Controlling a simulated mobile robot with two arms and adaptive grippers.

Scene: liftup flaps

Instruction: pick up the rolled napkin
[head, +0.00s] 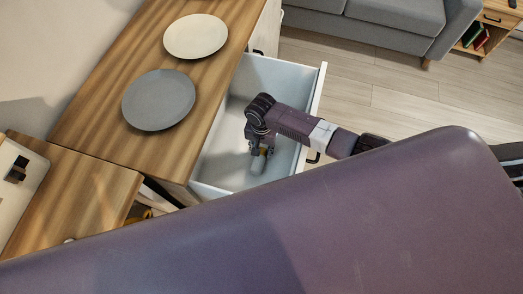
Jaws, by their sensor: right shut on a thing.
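The rolled napkin (258,165) is a small pale roll with a tan band, inside an open white drawer (290,75). My right gripper (260,152) reaches down into the drawer from the right and is shut on the napkin. The gripper covers part of the napkin. I cannot tell whether the napkin still touches the drawer floor. My left gripper is not in view.
A grey plate (158,100) and a cream plate (195,36) lie on the wooden counter (120,62) above the drawer. The drawer walls surround my right gripper. A grey sofa (385,28) stands at the back, with bare floor before it.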

